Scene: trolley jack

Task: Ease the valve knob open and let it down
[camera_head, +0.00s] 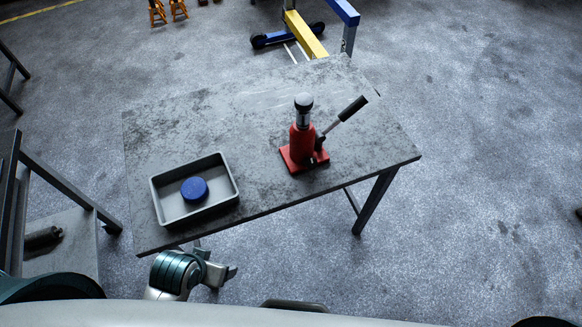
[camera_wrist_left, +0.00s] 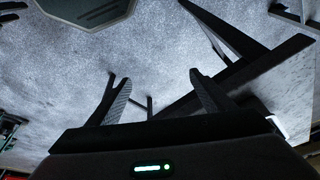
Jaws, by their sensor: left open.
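A red bottle jack (camera_head: 301,143) stands upright on the dark, worn table, right of the table's middle. I cannot make out the valve knob at this size. My left gripper (camera_head: 217,259) is open and empty, beyond the table's near edge and below the grey tray, well apart from the jack. My right gripper is out of view.
A grey tray (camera_head: 226,200) with a round blue object (camera_head: 194,189) in it sits at the table's near left. A blue and yellow frame (camera_head: 306,35) stands behind the table. The tabletop between tray and jack is clear.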

